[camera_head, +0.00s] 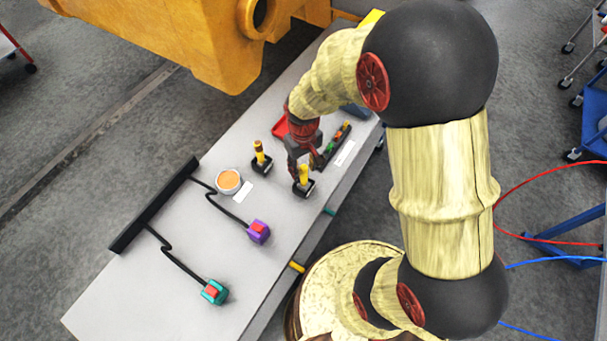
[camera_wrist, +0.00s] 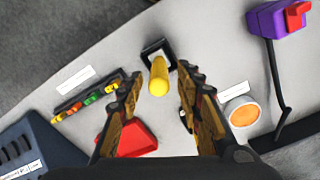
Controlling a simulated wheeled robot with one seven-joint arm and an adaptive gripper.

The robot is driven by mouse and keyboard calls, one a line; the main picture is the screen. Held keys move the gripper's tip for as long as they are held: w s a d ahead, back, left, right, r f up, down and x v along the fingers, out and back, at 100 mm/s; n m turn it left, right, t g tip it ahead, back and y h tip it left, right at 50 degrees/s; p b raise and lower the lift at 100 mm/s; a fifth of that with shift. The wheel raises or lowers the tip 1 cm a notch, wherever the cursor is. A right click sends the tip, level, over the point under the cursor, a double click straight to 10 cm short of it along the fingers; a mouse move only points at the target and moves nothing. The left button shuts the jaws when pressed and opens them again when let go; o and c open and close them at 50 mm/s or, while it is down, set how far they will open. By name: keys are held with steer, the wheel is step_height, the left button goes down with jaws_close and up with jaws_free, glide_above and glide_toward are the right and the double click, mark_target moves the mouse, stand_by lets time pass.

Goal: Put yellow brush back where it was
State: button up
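A yellow handle, seemingly the yellow brush (camera_head: 304,175), stands upright in a small black holder (camera_head: 308,190) near the table's front edge. In the wrist view the yellow handle (camera_wrist: 158,78) points toward the camera, above its black square holder (camera_wrist: 152,47). My gripper (camera_head: 304,164) is open over it, and in the wrist view its fingers (camera_wrist: 160,88) are apart on both sides of the handle. I cannot tell whether either finger touches it. A second yellow handle with an orange-brown top (camera_head: 259,150) stands in another black holder behind. The brush's bristles are not visible.
A yellow casting (camera_head: 200,45) looms behind.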

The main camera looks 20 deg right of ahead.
step_height(320, 180, up, 6)
steer(key=shift+r, duration=0.1)
steer(key=s+r+t, duration=0.2)
steer(key=s+r, duration=0.2)
steer(key=r, duration=0.3)
steer(key=s+r+m+t, duration=0.1)
steer(key=s+r, duration=0.4)
steer(key=r, duration=0.3)
steer(key=s+r+t, duration=0.2)
steer(key=s+r, duration=0.3)
steer(key=r, duration=0.2)
steer(key=shift+r+m+t, duration=0.3)
steer(key=shift+r+m, duration=0.1)
step_height(320, 180, down, 12)
steer(key=b, duration=1.2)
steer(key=shift+f, duration=0.2)
